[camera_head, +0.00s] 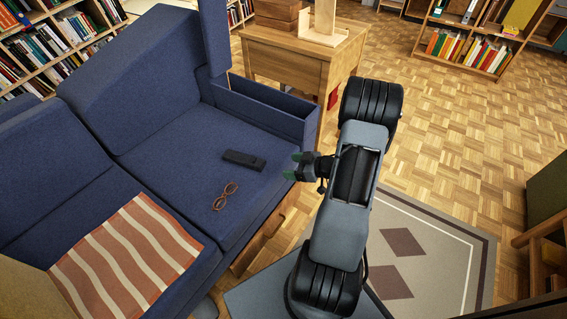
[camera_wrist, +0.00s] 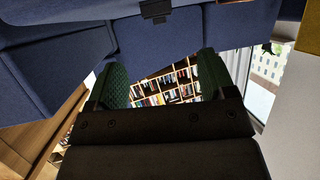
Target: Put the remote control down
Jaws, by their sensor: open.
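The black remote control (camera_head: 244,160) lies flat on the blue sofa's seat cushion (camera_head: 190,150) in the head view. A dark block at the top edge of the wrist view (camera_wrist: 156,10) looks like the same remote, partly cut off. My gripper (camera_head: 294,166) is at the sofa's right front edge, to the right of the remote and apart from it. Its two green fingers are spread, and nothing shows between them in the wrist view (camera_wrist: 163,75) except distant bookshelves.
Brown-framed glasses (camera_head: 226,196) lie on the seat in front of the remote. A striped orange and cream cloth (camera_head: 128,256) covers the seat at lower left. The sofa's armrest (camera_head: 262,108) and a wooden cabinet (camera_head: 292,62) stand behind my gripper. Bare cushion surrounds the remote.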

